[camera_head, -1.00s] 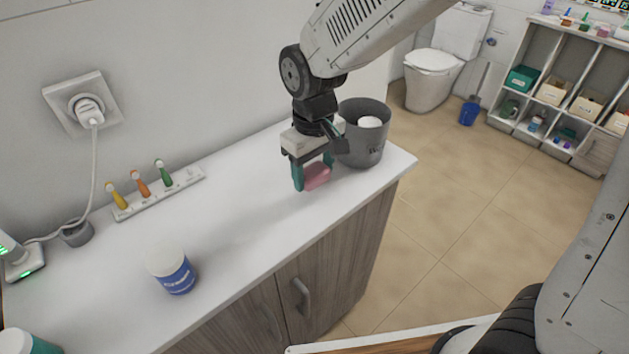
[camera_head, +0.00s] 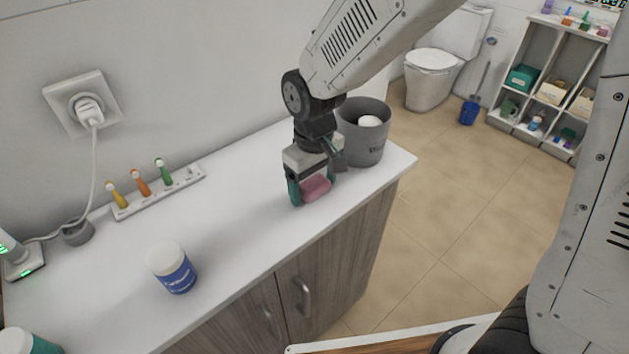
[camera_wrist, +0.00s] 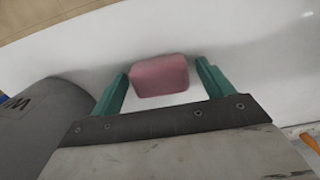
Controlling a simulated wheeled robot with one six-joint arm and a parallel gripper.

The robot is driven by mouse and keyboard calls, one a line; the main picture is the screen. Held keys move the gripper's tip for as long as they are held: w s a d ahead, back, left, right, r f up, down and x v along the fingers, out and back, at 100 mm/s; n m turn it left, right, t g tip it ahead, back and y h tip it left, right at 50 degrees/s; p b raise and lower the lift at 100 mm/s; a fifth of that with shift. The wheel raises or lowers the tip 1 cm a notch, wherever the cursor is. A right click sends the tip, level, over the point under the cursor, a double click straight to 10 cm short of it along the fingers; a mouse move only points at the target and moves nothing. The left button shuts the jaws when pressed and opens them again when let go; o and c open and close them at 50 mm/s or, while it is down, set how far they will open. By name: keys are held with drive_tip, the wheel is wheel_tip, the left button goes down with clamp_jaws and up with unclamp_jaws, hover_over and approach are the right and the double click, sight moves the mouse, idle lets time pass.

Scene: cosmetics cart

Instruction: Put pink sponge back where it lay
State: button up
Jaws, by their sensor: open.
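The pink sponge (camera_head: 315,188) lies on the white counter near its front edge, left of the grey bin. My gripper (camera_head: 312,192) is low over the counter with its two green fingers on either side of the sponge. In the wrist view the sponge (camera_wrist: 159,75) sits between the fingertips of my gripper (camera_wrist: 162,80). The jaws are open, with a small gap at the left finger and a clear gap at the right one.
The grey bin (camera_head: 362,146) with a white item inside stands close to the right of my gripper. A white and blue jar (camera_head: 172,268) stands toward the left. The counter between is clear.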

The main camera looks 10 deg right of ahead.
sight(314, 182)
drive_tip(key=shift+r, duration=0.15)
wheel_tip(314, 182, up, 12)
idle(0.3)
drive_tip(key=s+d+r+m, duration=0.1)
drive_tip(key=s+d+r, duration=0.15)
drive_tip(key=d, duration=0.35)
drive_tip(key=s+d+r+m, duration=0.2)
drive_tip(key=s+d, duration=0.2)
drive_tip(key=d, duration=0.1)
drive_tip(key=s+d+m+t, duration=0.1)
drive_tip(key=s+d+m, duration=0.2)
drive_tip(key=s+d, duration=0.7)
drive_tip(key=s, duration=0.3)
drive_tip(key=shift+m, duration=0.4)
drive_tip(key=shift+c, duration=0.3)
